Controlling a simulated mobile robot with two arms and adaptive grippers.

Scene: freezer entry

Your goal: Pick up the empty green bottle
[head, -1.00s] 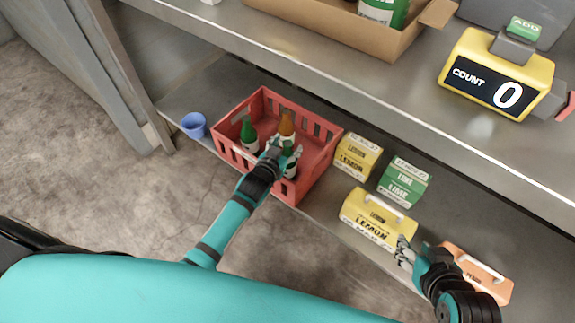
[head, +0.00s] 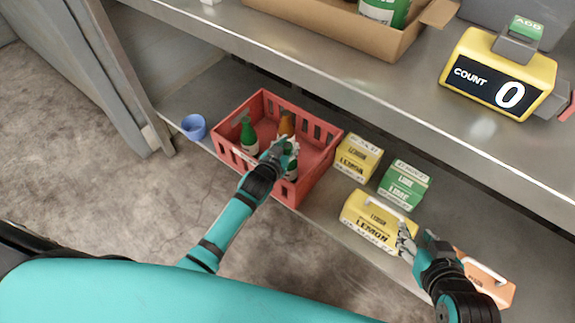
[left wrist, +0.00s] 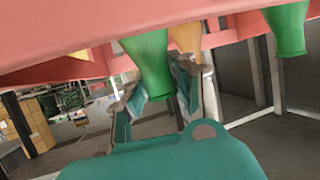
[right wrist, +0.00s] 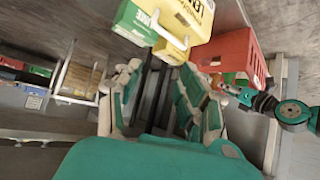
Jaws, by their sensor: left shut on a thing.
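The red crate (head: 323,172) on the lower shelf holds a green bottle (head: 249,138) at left, a brown bottle (head: 286,124) behind, and a second green bottle (head: 291,168) at the front right. My left gripper (head: 284,150) reaches over the crate's near wall and is shut on this second green bottle, partly hiding it. In the left wrist view that bottle (left wrist: 149,62) shows between the fingers, with the other green bottle (left wrist: 287,30) apart at right. Whether the bottles are empty cannot be told. My right gripper (head: 408,242) is open and empty beside the yellow lemon carton.
A blue cup (head: 193,127) stands left of the crate. Yellow lemon cartons (head: 358,158), a green lime carton (head: 404,185) and an orange carton (head: 488,280) stand to its right. The upper shelf holds a cardboard box (head: 330,28) and a yellow counter (head: 480,75) reading 0.

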